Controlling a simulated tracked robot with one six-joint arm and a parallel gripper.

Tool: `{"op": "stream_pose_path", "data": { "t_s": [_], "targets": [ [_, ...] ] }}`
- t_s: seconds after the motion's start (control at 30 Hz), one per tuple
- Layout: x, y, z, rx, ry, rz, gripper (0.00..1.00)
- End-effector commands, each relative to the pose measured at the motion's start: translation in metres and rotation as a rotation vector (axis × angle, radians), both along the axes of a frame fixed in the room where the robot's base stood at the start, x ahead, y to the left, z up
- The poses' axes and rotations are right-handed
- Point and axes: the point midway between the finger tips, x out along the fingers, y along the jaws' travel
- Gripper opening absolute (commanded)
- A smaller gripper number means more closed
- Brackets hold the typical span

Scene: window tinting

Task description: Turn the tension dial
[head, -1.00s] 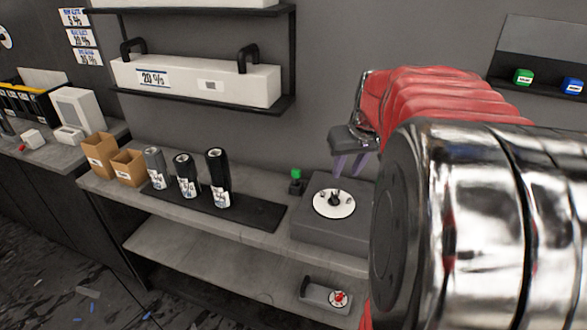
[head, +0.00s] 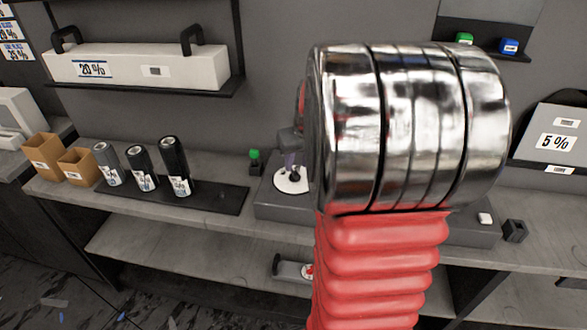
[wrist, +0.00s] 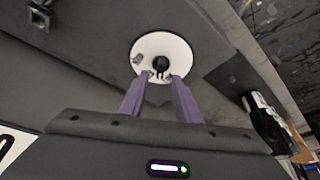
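The tension dial is a white disc (wrist: 176,43) with a black knob (wrist: 160,64) at its centre, set on a dark grey box (head: 268,211). In the head view the white disc (head: 287,185) is partly hidden by my arm. My gripper (wrist: 162,77) has two purple fingers, open with a clear gap and nothing between them. In the wrist view the fingertips overlap the disc's lower edge, just below the knob and to either side. I cannot tell whether they touch it.
A green-topped piece (head: 255,161) stands left of the dial box. Several rolls, including a black one (head: 174,165), stand on a dark mat (head: 222,199). Two cardboard boxes (head: 77,165) are farther left. A wall shelf with a white 20 % box (head: 130,66) hangs above.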

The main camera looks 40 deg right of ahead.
Motion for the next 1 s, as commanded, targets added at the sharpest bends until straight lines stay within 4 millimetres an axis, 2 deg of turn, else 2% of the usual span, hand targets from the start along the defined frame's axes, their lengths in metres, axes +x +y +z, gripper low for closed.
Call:
{"op": "stream_pose_path", "data": {
  "t_s": [0.1,0.3,0.7,1.0],
  "targets": [
    [0.006,-0.002,-0.017,0.002,0.002,0.000,0.30],
    [0.013,-0.005,-0.034,0.002,0.001,0.001,0.30],
    [0.015,-0.006,-0.039,0.000,0.000,0.001,0.30],
    [0.015,-0.006,-0.039,0.000,0.000,0.000,0.09]
  ]
}}
